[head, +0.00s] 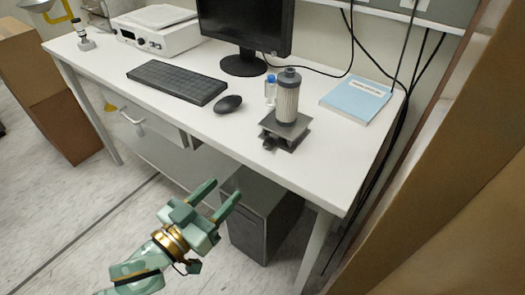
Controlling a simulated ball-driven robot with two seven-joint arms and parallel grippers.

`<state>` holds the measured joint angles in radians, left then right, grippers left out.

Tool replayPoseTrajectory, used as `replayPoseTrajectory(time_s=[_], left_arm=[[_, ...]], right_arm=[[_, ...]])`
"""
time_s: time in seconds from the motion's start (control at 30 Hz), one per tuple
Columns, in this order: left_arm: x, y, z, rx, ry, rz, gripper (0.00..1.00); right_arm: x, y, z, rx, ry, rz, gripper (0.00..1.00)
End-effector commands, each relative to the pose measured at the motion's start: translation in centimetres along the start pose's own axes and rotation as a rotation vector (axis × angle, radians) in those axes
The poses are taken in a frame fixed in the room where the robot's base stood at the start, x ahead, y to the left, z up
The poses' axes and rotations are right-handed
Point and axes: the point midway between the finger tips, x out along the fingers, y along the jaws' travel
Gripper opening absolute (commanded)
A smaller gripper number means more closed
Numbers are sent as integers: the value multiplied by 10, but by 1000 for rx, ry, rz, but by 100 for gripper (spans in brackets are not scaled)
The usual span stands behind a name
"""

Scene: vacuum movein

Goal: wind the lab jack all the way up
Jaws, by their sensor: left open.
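The lab jack (285,133) is a small dark grey metal stand on the white desk, right of the mouse. It looks low, with its top plate close to its base. A dark knob (269,144) shows at its front left. A grey and white cylindrical filter (287,99) stands upright on it. My left gripper (222,192) is green, open and empty. It is in front of the desk's front edge, below and left of the jack in the picture, and apart from it. My right gripper is not in view.
The desk (330,158) also holds a keyboard (177,82), a mouse (228,104), a monitor (245,25), a small bottle (270,90) and a blue book (356,98). A dark computer case (250,225) stands underneath. Cardboard boxes (450,180) rise at the right.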

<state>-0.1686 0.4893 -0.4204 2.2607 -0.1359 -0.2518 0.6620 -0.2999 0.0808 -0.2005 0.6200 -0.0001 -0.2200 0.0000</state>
Motion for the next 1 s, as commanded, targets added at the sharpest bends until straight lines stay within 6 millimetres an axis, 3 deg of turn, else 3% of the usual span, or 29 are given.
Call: replayPoseTrajectory(time_s=[0.4, 0.6, 0.8, 1.0], left_arm=[[100, -1, 3, 5, 1, 0, 49], [137, -1, 3, 4, -2, 0, 49], [152, 0, 2, 4, -2, 0, 49], [153, 0, 1, 4, -2, 0, 49]], right_arm=[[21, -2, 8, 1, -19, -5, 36], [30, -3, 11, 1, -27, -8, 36], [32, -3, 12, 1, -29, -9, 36], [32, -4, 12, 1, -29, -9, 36]])
